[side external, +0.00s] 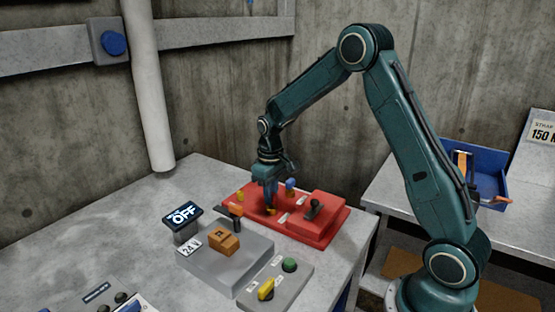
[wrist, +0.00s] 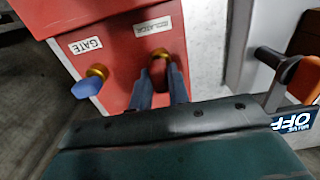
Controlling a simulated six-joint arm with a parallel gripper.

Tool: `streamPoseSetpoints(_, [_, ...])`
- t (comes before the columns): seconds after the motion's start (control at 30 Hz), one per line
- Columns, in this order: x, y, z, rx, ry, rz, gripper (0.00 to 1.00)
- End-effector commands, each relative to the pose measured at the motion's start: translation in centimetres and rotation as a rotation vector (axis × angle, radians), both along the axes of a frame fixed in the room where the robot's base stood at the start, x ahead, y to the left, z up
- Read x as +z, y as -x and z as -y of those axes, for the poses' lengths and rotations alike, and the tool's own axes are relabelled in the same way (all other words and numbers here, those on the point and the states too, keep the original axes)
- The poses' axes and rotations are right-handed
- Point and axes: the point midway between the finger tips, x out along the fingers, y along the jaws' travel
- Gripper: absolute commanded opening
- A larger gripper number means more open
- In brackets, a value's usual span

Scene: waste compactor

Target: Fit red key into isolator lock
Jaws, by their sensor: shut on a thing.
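My gripper (side external: 270,194) points down over the red panel (side external: 325,232). In the wrist view my gripper (wrist: 160,88) has its two fingers close together at the brass isolator lock (wrist: 160,54), beside a partly covered label ending in "ATOR". A small dark red piece, which looks like the red key (wrist: 159,73), shows between the fingers; the rest is hidden. The key is at the lock's brass ring, but I cannot tell how deep it sits. A blue key (wrist: 87,88) is at the other brass lock (wrist: 97,71), by the GATE label (wrist: 86,45).
A grey box (side external: 225,262) with an orange block (side external: 224,237) and a black-handled lever (side external: 229,212) stands in front of the panel. An OFF display (side external: 182,215) is to its left. A control box (side external: 275,284) has a yellow switch and green button.

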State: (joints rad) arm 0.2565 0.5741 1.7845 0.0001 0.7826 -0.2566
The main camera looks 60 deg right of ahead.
Motion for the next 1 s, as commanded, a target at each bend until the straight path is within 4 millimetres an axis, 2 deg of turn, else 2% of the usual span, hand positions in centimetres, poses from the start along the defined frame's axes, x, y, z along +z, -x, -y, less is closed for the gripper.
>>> streamPoseSetpoints(1.0, [-0.96, 0.01, 0.0, 0.0, 0.0, -0.001, 0.0])
